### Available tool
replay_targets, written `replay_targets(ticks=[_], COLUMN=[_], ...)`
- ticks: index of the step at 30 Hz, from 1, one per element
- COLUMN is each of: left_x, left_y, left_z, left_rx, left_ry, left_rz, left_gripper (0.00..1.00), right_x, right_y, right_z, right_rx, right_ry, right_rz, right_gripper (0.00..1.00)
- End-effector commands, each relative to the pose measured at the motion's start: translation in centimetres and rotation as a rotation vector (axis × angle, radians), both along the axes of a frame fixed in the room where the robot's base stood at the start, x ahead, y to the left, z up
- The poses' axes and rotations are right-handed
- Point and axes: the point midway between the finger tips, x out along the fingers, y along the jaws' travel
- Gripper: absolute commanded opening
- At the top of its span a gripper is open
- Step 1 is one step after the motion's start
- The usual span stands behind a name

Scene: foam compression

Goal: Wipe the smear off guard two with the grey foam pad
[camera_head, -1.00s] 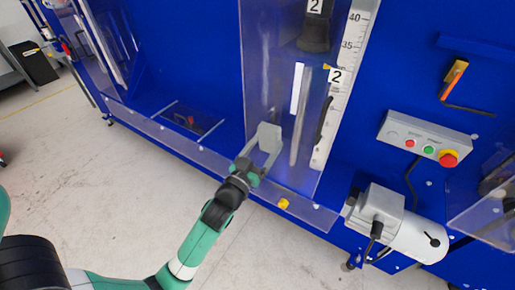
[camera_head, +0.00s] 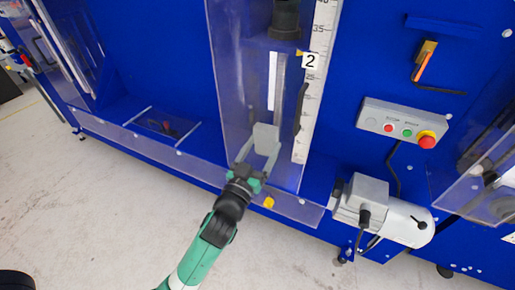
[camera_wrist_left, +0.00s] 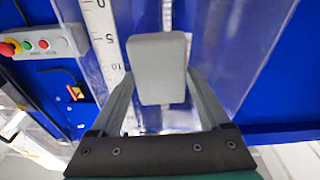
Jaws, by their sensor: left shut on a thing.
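Guard two is a tall clear panel (camera_head: 232,60) on the blue machine, beside the number 2 label (camera_head: 310,61). My left gripper (camera_head: 262,156) is shut on the grey foam pad (camera_head: 266,138) and holds it by its sides in front of the lower part of the guard. In the left wrist view the pad (camera_wrist_left: 160,68) sits upright between the two fingers (camera_wrist_left: 160,92), with the guard behind it. I cannot tell whether the pad touches the panel. My right gripper is not in view.
A ruler scale (camera_head: 316,90) and a dark handle (camera_head: 301,107) are right of the pad. A control box with buttons (camera_head: 400,122) and a grey-white motor (camera_head: 385,215) stand farther right. The floor in front is clear.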

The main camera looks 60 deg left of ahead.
Motion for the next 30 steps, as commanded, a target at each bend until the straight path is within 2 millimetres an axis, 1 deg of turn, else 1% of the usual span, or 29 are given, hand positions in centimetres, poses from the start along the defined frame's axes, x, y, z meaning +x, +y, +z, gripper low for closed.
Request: replay_targets(ticks=[1,6,11,16,20,27,30], left_x=[0.4,1.4,1.7,1.5,1.2,0.0,-0.3], left_y=[-0.6,-1.9,-2.3,-2.4,-1.8,0.4,0.9], left_z=[-0.3,-0.3,-0.1,-0.1,0.1,0.2,0.0], left_rx=[-0.001,0.0,-0.002,-0.002,-0.001,-0.002,-0.001], left_ry=[-0.003,-0.003,0.0,0.0,0.0,0.002,0.002], left_rz=[-0.005,-0.005,-0.002,-0.002,0.0,0.003,0.004], left_gripper=[0.35,0.35,0.35,0.35,0.35,0.35,0.35], right_x=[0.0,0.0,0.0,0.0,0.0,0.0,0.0], right_y=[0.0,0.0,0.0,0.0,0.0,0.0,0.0], right_z=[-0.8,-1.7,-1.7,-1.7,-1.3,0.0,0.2], right_rx=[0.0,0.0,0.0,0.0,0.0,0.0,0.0], right_ry=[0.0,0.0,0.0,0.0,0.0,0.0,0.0], right_rz=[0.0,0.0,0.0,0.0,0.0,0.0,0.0], right_gripper=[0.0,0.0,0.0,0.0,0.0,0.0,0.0])
